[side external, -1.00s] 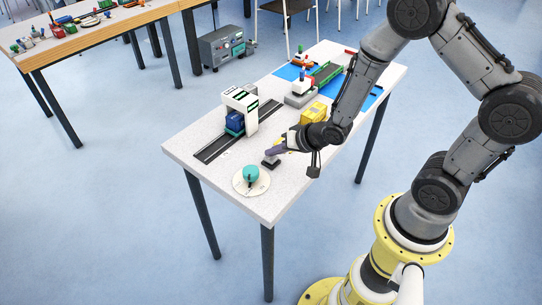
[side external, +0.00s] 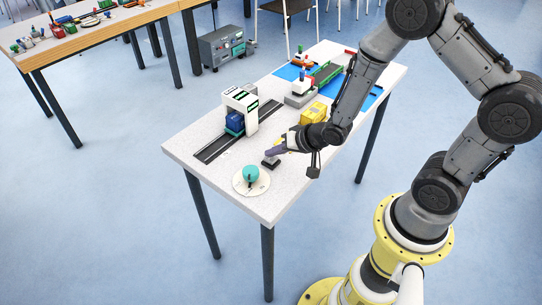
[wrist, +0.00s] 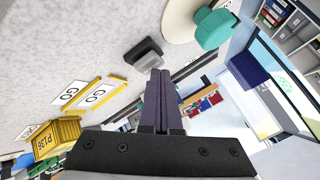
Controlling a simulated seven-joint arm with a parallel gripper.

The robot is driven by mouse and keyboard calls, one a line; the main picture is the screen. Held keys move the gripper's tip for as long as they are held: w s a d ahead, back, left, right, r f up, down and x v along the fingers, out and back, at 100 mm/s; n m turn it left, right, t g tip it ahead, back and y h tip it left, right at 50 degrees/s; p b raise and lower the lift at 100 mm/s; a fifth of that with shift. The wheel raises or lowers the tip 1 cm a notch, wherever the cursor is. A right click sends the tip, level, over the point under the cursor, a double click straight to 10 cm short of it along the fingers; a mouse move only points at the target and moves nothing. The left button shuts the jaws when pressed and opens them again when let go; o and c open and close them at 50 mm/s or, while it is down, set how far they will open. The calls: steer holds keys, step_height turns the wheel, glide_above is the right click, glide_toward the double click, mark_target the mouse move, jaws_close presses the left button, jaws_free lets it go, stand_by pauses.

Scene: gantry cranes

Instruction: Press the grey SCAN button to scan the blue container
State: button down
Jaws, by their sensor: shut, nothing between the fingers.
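The blue container (side external: 234,122) stands under the white scanner arch (side external: 240,102) on a dark track. A small grey button on a dark base (side external: 270,164) sits on the table in front of the track. In the wrist view the button (wrist: 144,52) lies just beyond my fingertips; I cannot read a label on it. My gripper (side external: 268,152) is shut and empty, its dark purple fingers close above the button. In the wrist view the fingertips (wrist: 160,72) seem apart from the button.
A teal round piece (side external: 250,174) stands on a cream disc (side external: 240,184) near the front table corner. A yellow container (side external: 313,112) stands behind my gripper.

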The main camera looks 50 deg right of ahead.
mark_target(274, 160)
steer(key=shift+r, duration=0.8)
steer(key=shift+r, duration=2.5)
